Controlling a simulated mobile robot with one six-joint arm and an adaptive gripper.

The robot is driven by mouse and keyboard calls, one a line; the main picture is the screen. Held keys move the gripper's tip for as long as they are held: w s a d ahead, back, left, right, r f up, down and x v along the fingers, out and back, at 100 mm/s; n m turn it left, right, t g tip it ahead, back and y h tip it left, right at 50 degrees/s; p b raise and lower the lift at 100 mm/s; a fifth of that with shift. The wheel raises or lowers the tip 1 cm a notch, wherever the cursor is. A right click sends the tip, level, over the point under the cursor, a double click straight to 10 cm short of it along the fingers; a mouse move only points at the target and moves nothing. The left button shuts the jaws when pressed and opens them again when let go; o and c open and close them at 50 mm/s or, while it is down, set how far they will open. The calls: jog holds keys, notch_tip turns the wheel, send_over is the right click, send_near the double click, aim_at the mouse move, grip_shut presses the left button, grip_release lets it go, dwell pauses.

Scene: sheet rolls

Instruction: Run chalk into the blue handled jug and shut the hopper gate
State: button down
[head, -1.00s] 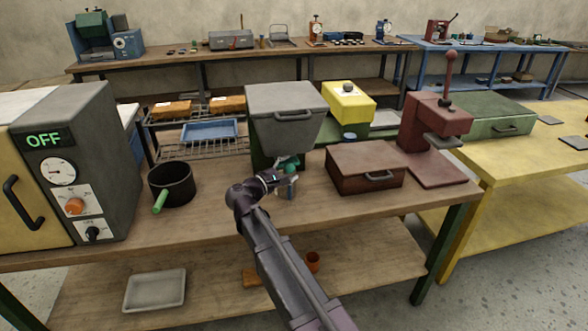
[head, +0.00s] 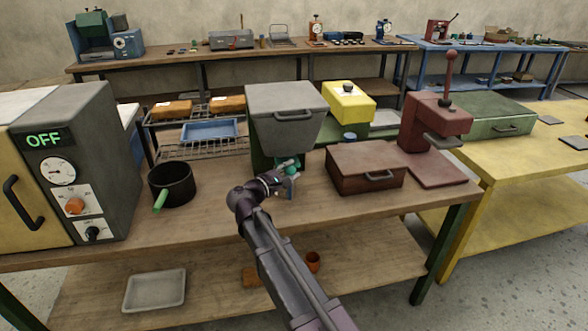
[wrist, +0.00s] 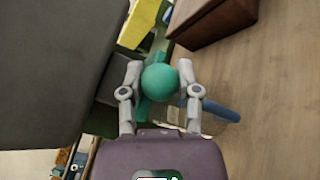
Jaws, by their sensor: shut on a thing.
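The grey hopper (head: 284,118) stands on a dark green stand in the middle of the bench. Its lid is down. A round green knob (wrist: 160,82), on what looks like the gate handle, is low at its front. My gripper (head: 287,178) is below the hopper's front; in the wrist view my gripper (wrist: 161,88) is shut on this knob, one finger on each side. A blue handle (wrist: 223,112), apparently the jug's, sticks out right of the knob. The jug body is mostly hidden behind my gripper. I cannot see any chalk or how far the gate is open.
A dark pot (head: 173,184) with a green handle stands left. A grey oven (head: 78,150) reading OFF is at far left. A brown lidded box (head: 364,167) and a red press (head: 437,130) stand close on the right. The front bench strip is fairly clear.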

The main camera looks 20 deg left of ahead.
jog(key=shift+s+d, duration=0.5)
jog(key=shift+s, duration=0.2)
jog(key=shift+c, duration=1.5)
grip_release()
jog(key=shift+s+a, duration=0.1)
jog(key=shift+s, duration=0.1)
jog(key=v, duration=1.1)
jog(key=shift+s, duration=0.3)
jog(key=shift+a, duration=0.15)
